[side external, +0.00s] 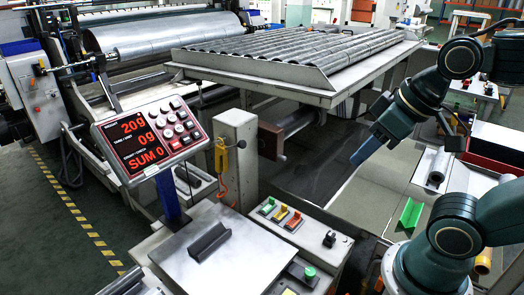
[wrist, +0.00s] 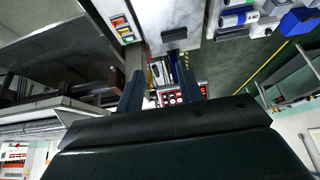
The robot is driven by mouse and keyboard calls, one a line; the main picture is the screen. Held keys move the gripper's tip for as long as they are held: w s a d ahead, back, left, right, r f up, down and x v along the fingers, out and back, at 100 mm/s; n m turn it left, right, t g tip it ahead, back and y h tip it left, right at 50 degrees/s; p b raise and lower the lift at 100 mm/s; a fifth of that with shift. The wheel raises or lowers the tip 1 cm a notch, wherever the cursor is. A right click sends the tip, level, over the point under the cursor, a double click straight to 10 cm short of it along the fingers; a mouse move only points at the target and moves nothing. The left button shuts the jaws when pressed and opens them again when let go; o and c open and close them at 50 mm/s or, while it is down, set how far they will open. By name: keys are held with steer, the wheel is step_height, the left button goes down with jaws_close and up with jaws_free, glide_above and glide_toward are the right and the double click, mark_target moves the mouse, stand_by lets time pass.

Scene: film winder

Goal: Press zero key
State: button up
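The scale's control panel (side external: 150,140) stands on a blue post at the left in the side view, with a red-lit display reading 20g, 0g and SUM 0. Its cluster of round keys (side external: 174,126) is right of the digits; the key labels are too small to read. My gripper (side external: 362,153) hangs in the air well to the right of the panel, pointing down and left, touching nothing. In the wrist view my gripper (wrist: 160,86) has two fingers apart with nothing between them. Part of the panel (wrist: 187,93) shows beyond the fingers, partly hidden by the right one.
The scale plate (side external: 245,262) carries a dark V-shaped holder (side external: 209,241). A grey post (side external: 237,150) with a yellow hook stands between panel and gripper. A box with coloured buttons (side external: 280,215) is nearby. A roll-covered table (side external: 300,55) lies behind. A green holder (side external: 410,214) sits right.

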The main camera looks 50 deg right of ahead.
steer(key=shift+c, duration=0.3)
steer(key=shift+w, duration=0.1)
steer(key=c, duration=0.7)
steer(key=shift+w+r, duration=0.15)
steer(key=shift+w, duration=0.05)
jaws_close()
steer(key=w+d+r+t, duration=0.1)
steer(key=w+r+t, duration=0.15)
steer(key=w, duration=1.25)
steer(key=w+r+t, duration=0.2)
steer(key=w+t, duration=0.1)
steer(key=w, duration=1.3)
steer(key=w+d+f+t, duration=0.3)
steer(key=w+f, duration=0.3)
steer(key=w, duration=0.4)
steer(key=w+d+f+t, duration=0.3)
steer(key=w+f, duration=0.3)
steer(key=w, duration=0.5)
steer(key=shift+w, duration=0.3)
